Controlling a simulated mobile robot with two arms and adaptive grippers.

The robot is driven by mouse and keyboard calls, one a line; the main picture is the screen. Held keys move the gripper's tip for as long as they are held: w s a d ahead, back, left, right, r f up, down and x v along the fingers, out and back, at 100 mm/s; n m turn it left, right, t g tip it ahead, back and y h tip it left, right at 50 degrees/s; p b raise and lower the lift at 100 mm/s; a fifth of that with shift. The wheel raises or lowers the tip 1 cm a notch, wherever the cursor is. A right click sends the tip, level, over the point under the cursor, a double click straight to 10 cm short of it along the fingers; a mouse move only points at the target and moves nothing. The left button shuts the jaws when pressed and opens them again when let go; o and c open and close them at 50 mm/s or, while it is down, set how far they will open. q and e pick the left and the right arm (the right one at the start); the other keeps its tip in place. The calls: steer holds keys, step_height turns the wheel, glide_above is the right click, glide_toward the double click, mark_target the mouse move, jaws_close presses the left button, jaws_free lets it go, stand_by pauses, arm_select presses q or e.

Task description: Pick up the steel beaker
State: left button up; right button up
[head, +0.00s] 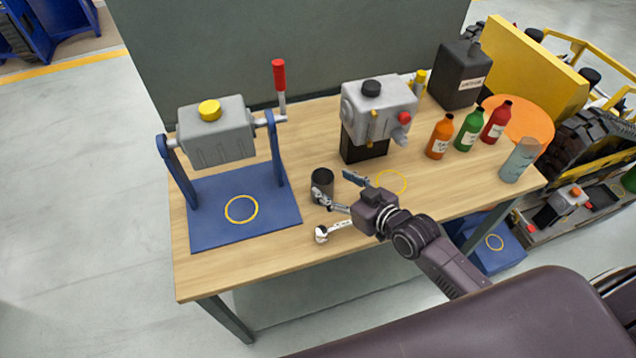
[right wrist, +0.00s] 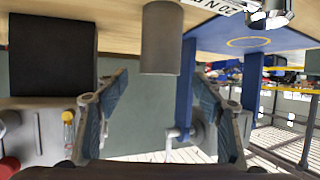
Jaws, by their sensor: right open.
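The steel beaker (head: 322,180) is a dark grey open cylinder standing upright on the wooden table, right of the blue stand. My right gripper (head: 334,187) is open and comes at it from the right. In the head view one finger overlaps the beaker's lower front and the other is behind and to its right. In the right wrist view, which is upside down, the beaker (right wrist: 161,40) shows centrally, in line with the gap between the spread fingers (right wrist: 160,98). Nothing is held. I cannot tell whether a finger touches the beaker. My left gripper is not in view.
A wrench (head: 338,229) lies just in front of the beaker. A blue stand (head: 215,222) with a grey housing is left. A grey pump unit (head: 378,110) on a black block stands behind. Bottles (head: 468,131) and a glass cylinder (head: 519,160) are at right.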

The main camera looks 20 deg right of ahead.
mark_target(317, 173)
steer(key=p+x, duration=0.1)
steer(key=x, duration=0.4)
steer(key=shift+w+a+f, duration=0.1)
steer(key=shift+w, duration=0.2)
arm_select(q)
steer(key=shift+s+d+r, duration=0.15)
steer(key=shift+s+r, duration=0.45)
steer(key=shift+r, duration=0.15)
arm_select(e)
steer(key=c, duration=1.3)
steer(key=shift+c, duration=0.2)
